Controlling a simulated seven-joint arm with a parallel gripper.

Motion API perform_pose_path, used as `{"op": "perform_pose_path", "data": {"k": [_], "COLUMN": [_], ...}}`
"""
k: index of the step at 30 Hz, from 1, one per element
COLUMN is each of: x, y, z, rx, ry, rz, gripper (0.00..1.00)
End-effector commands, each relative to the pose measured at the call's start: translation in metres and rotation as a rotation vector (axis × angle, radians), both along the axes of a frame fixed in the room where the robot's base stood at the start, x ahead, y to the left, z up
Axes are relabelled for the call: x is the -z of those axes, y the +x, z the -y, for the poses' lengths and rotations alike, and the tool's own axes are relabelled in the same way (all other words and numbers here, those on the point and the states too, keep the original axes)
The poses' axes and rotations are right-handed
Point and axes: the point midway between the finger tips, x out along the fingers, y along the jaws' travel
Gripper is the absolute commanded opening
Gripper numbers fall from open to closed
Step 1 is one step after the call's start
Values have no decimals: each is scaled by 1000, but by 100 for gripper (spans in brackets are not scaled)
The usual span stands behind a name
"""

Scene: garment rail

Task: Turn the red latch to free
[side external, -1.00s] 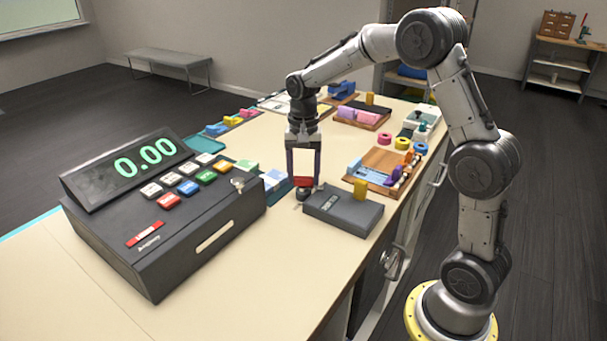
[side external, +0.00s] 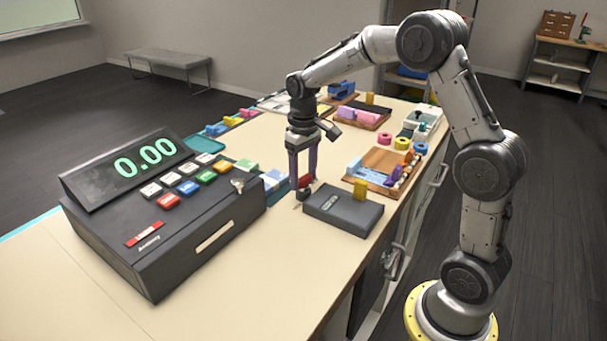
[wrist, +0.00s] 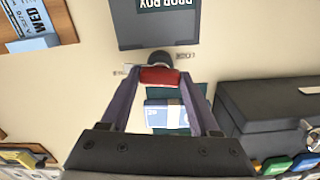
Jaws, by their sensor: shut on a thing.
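The red latch (side external: 304,181) stands by the left end of a dark grey box on the table. In the wrist view the red latch (wrist: 160,77) lies crosswise on a dark round base, between my two fingertips. My gripper (side external: 303,187) points straight down and is shut on the latch, also in the wrist view (wrist: 160,80). The dark box (wrist: 160,28) has lettering that reads "DROP BOX". Small labels sit on the table on both sides of the latch, too small to read. In the side view a finger partly hides the latch.
A large cash register (side external: 165,215) reading 0.00 stands to the left of my gripper. Blue and white packs (side external: 273,180) lie close behind it. A wooden tray (side external: 378,182) with small items lies to the right. The table front is bare.

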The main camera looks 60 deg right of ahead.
Motion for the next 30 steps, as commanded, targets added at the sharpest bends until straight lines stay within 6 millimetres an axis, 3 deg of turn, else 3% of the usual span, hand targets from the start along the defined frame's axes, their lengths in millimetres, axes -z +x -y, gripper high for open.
{"op": "perform_pose_path", "data": {"k": [12,28,29,30], "x": [-2,-2,-2,-2], "y": [1,1,1,1], "z": [0,0,0,0], "rx": [-171,-193,-193,-193], "ry": [-1,-2,-3,-2], "rz": [4,6,6,5], "gripper": [7,7,68,75]}}
